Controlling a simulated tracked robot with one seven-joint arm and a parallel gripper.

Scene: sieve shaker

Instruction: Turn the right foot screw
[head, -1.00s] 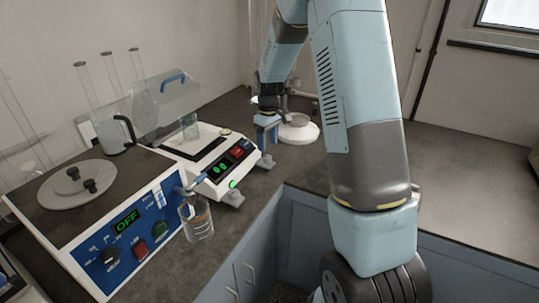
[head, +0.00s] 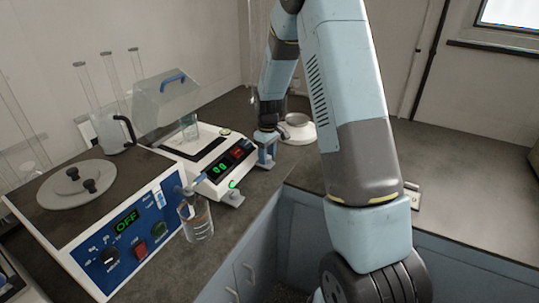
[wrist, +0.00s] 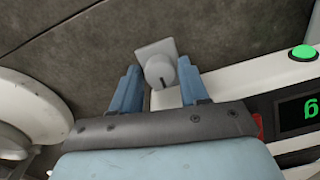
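The right foot screw (wrist: 158,71) is a pale round knob with a dark mark, set on a light square foot plate. It sits at the edge of the white balance (head: 212,185), and its foot shows at the balance's far right corner in the head view. My gripper (wrist: 159,67) is open, with its two blue fingers on either side of the knob. Whether the fingers touch the knob is hard to tell. In the head view my gripper (head: 266,148) points down over that foot and hides most of it.
The other front foot (head: 236,199) is nearer the camera. A glass bottle (head: 198,220) and a blue-panelled machine reading OFF (head: 125,220) stand to the left. A round white stand (head: 299,131) is close behind my gripper.

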